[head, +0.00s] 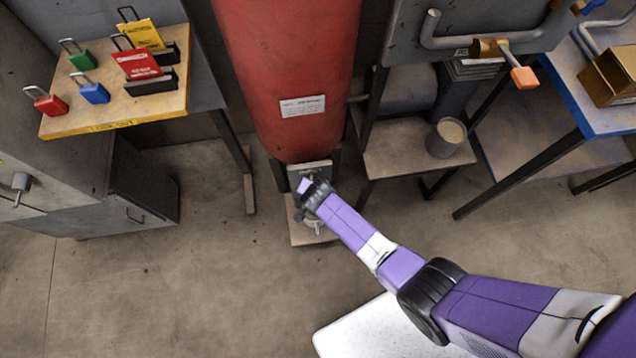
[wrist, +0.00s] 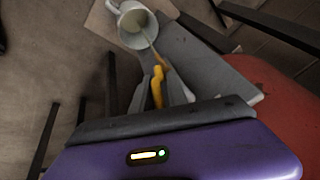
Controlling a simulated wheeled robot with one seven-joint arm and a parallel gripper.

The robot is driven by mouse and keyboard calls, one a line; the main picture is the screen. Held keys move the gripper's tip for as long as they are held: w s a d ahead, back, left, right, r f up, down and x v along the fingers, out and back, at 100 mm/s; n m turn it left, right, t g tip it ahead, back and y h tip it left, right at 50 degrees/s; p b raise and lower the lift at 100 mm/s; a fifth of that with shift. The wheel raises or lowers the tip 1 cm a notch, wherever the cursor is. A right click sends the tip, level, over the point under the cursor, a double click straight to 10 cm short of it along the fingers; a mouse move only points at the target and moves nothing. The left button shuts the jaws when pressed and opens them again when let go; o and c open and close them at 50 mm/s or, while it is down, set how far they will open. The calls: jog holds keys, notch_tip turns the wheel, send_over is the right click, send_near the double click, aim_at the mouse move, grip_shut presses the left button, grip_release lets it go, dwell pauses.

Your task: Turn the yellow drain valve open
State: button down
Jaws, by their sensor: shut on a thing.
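The yellow drain valve handle (wrist: 157,88) shows in the wrist view between the two grey fingers of my gripper (wrist: 160,84), which is shut on it. A brownish piece joins the handle's far end. In the head view my gripper (head: 308,190) is at the foot of the red tank (head: 290,70), and my wrist hides the valve there. A pale mug (wrist: 128,36) stands just beyond the valve, and its rim also shows below my gripper in the head view (head: 316,228). A thin pale streak runs from the valve into the mug; I cannot tell whether it is liquid.
A grey plate (head: 305,171) stands behind my gripper. A bench (head: 165,106) with coloured padlocks and tags is at left. A low stand (head: 400,161) with a grey can (head: 445,138) is at right. The floor (head: 190,290) at front left is clear.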

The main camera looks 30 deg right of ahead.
jog(key=shift+a+f+n+g+h+b, duration=0.1)
jog(key=shift+a+n+g+h+b, duration=0.2)
jog(key=shift+h+b, duration=0.6)
jog(key=c, duration=1.5)
grip_release()
jog(key=p+v, duration=0.2)
jog(key=v, duration=0.6)
jog(key=shift+a, duration=0.1)
